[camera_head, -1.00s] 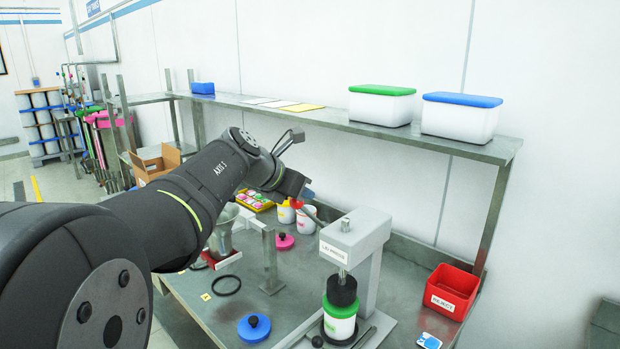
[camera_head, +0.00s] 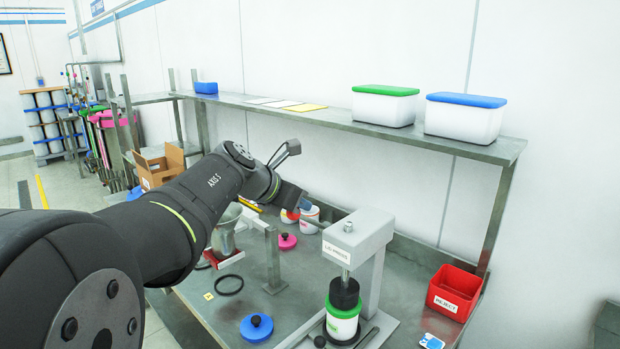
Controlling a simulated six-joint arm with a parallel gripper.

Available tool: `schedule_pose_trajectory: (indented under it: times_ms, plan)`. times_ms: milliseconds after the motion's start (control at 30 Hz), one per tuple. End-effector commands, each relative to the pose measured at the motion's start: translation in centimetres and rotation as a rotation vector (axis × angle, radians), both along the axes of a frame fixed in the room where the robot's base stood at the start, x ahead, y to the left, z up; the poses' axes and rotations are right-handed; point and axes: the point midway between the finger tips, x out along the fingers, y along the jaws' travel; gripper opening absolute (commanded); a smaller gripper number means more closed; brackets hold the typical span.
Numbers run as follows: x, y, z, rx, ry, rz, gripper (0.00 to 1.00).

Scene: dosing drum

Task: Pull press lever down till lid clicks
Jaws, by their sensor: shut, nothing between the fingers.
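The lid press (camera_head: 357,235) stands on the bench right of centre, with a label on its head. Its grey lever (camera_head: 318,223) sticks out to the left of the head. The lever's outer end is near my gripper (camera_head: 301,205), which is shut and empty at the end of my arm. The fingertips are small and partly hidden, so I cannot tell whether they touch the lever.
White jars (camera_head: 310,216) stand behind the gripper. A blue lid (camera_head: 256,327), a pink lid (camera_head: 287,241), a black ring (camera_head: 229,284) and a metal post (camera_head: 273,262) are left of the press. A red reject bin (camera_head: 454,291) is to the right. A shelf (camera_head: 450,146) runs above.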

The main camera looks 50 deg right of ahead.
Motion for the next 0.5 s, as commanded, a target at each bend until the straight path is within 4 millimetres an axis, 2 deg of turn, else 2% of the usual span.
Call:
schedule_pose_trajectory:
  times_ms: [300, 500]
  plan:
    - [0.0, 1.1, -1.7, 0.002, 0.002, 0.001, 0.0]
    - [0.0, 1.4, -2.1, 0.001, 0.001, 0.001, 0.0]
